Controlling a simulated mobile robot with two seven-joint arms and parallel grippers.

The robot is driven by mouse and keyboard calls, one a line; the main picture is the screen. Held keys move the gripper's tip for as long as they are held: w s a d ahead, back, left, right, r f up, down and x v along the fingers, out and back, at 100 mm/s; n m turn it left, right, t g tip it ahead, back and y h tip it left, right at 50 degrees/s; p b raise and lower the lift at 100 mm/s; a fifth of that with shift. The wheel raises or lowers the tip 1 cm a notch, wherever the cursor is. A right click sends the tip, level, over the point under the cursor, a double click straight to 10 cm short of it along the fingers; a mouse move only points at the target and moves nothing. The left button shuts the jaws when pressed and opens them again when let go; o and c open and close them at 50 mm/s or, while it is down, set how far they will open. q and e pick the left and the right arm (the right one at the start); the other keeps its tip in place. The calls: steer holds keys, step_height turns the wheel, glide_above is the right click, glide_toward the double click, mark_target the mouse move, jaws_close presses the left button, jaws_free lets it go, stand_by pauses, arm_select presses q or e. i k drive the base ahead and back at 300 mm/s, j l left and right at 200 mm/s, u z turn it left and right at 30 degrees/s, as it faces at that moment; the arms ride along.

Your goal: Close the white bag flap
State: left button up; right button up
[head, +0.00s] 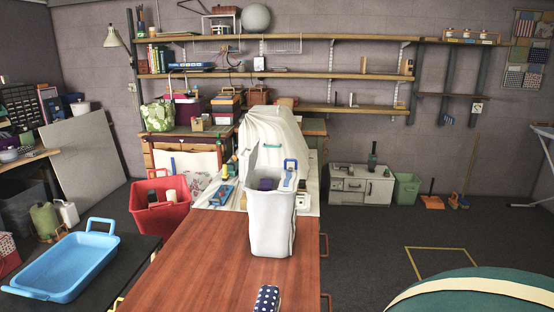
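A white bag (271,230) stands upright on the brown wooden table (200,262). Its top looks open. A dark purple item (266,184) and a blue-handled item (290,172) show at its mouth. A large white draped shape (272,128) rises right behind the bag; I cannot tell whether it is the bag's flap or a separate cover. Neither of my grippers is in view.
A dark blue patterned item (266,298) lies at the table's near edge. A red basket (160,205) and a blue tray (65,265) are to the left. A green rounded object (480,283) fills the lower right. The table left of the bag is clear.

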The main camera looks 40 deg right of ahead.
mark_target(252, 158)
steer(key=i+j+z, duration=0.2)
steer(key=z, duration=0.2)
steer(key=i+j+z, duration=0.1)
steer(key=j+z, duration=0.3)
steer(key=i+j+z, duration=0.1)
steer(key=j+z, duration=1.05)
